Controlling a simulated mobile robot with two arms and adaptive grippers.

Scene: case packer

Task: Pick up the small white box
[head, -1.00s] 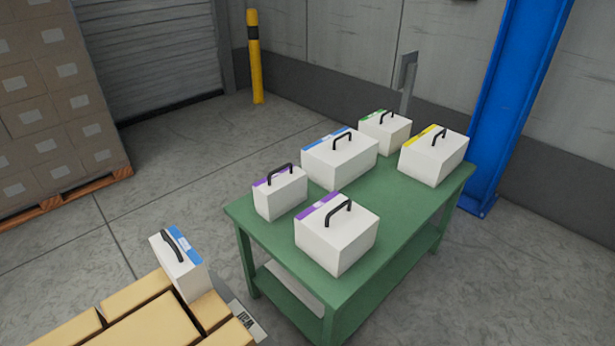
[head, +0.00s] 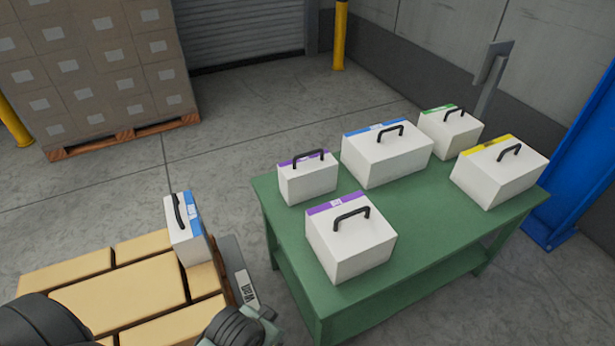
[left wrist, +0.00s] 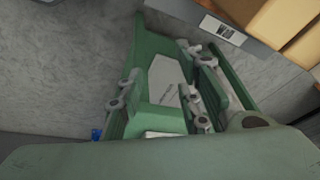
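Several white boxes with black handles are in the head view. A small one with a purple strip (head: 308,185) stands at the table's left corner, and a small one with a green strip (head: 450,137) at the back. A narrow one with a blue strip (head: 187,243) stands on the tan cartons. Larger ones have purple (head: 350,250), blue (head: 388,162) and yellow (head: 497,180) strips. My left gripper (left wrist: 163,80) shows in the left wrist view with its finger linkages apart, with no box visible between them. My right gripper is not in view.
The boxes stand on a green table (head: 420,245). Tan cartons (head: 118,290) lie at the lower left, beside a grey labelled edge (head: 240,282). A loaded pallet (head: 100,75) is at the back left, a blue column (head: 575,170) at the right. Floor between pallet and table is clear.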

